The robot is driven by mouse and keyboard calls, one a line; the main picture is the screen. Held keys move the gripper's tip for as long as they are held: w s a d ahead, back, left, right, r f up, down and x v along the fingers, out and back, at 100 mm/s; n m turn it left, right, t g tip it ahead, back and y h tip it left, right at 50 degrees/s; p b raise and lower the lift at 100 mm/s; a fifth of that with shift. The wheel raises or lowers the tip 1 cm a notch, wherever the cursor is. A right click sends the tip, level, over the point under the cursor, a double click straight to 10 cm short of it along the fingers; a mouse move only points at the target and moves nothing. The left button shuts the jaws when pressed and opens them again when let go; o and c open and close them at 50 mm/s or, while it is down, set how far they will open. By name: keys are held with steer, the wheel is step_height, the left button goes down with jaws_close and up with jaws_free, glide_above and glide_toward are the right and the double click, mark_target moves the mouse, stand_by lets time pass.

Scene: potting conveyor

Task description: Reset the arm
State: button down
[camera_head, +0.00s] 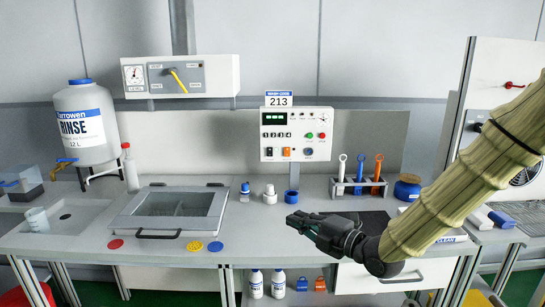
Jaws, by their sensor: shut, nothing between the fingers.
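My gripper (291,219) is black and reaches in from the right, over the front part of the grey workbench (255,228). Its fingers point left and are closed with nothing between them. My arm, in a ribbed tan sleeve, runs from the gripper up to the right edge of the picture. It hides part of the bench's right side and the panel behind. The fingertips appear close to a blue ring-shaped piece (291,196) behind them; the gap cannot be judged.
A lidded basin (122,222) is left of centre, with red, yellow and blue discs before it. A RINSE tank (85,125) stands left. Bare bench lies left of the fingertips.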

steer(key=s+d+f+m+g+h+p, duration=0.1)
steer(key=s+d+f+m+g+h, duration=0.3)
steer(key=f, duration=0.7)
steer(key=s+d+f+m+t+h+p, duration=0.1)
steer(key=s+f+m, duration=0.5)
steer(key=f, duration=0.5)
steer(key=s+d+f+m+g+h+p, duration=0.1)
steer(key=s+d+f+m+g+h, duration=0.15)
steer(key=s+f+m, duration=0.55)
steer(key=s+d+f+m+g+h, duration=0.1)
steer(key=s+d+f+m+g, duration=0.1)
steer(key=s+f, duration=0.3)
steer(key=s+d+f+m+g+h+p, duration=0.1)
steer(key=s+d+f+m+g+h, duration=0.1)
steer(key=s, duration=0.9)
steer(key=s+d+f+m+g+h+p, duration=0.1)
steer(key=s+d+f+m, duration=0.3)
steer(key=s+f, duration=0.4)
steer(key=shift+d+f+m+g+h, duration=0.15)
steer(key=shift+m+g+h, duration=0.4)
steer(key=shift+g, duration=0.2)
steer(key=shift+s, duration=0.15)
